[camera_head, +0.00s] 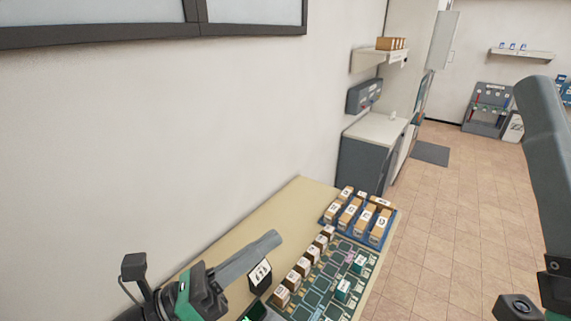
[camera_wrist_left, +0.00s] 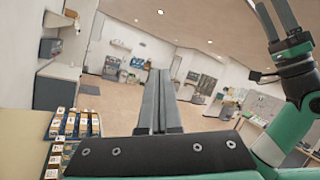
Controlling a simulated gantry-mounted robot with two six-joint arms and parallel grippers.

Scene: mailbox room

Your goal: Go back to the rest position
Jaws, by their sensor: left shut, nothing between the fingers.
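My left gripper (camera_head: 276,236) reaches in from the lower left of the head view, above the wooden table. Its two grey fingers lie together with nothing between them. In the left wrist view the shut fingers (camera_wrist_left: 158,72) point out into the open room. My right arm (camera_head: 545,150) stands at the right edge of the head view, partly cut off.
Below the left gripper, the table (camera_head: 262,220) holds a black numbered sign (camera_head: 260,275), a green board (camera_head: 325,285) with small boxes, and a blue tray (camera_head: 395,222) of boxes. The wall (camera_head: 150,150) is behind.

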